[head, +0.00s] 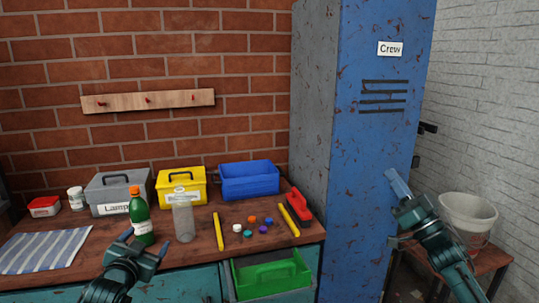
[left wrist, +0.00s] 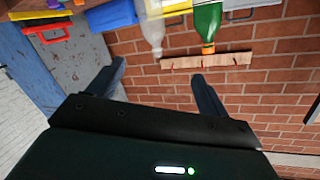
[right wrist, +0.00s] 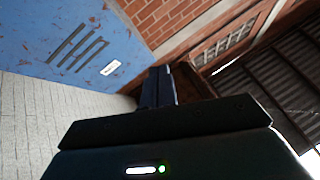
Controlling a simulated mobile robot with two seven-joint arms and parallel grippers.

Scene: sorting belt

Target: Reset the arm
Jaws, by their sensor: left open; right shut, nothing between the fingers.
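My left gripper (head: 138,243) is open and empty, held in front of the workbench near the green bottle (head: 141,215). In the left wrist view its two fingers (left wrist: 160,85) stand wide apart, with the bottle and the clear container beyond them. I cannot tell the exact gap between the gripper and the bottle. My right gripper (head: 396,184) is shut and empty, raised in front of the blue "Crew" locker (head: 350,150). In the right wrist view its fingers (right wrist: 158,85) are together, with the locker and brick wall beyond.
The workbench (head: 200,262) holds a grey box (head: 117,190), a yellow box (head: 181,188), a blue bin (head: 250,182), a clear container (head: 183,220) and several small coloured pieces. A green caddy (head: 270,275) sits in an open drawer. A white bucket (head: 468,218) stands at right.

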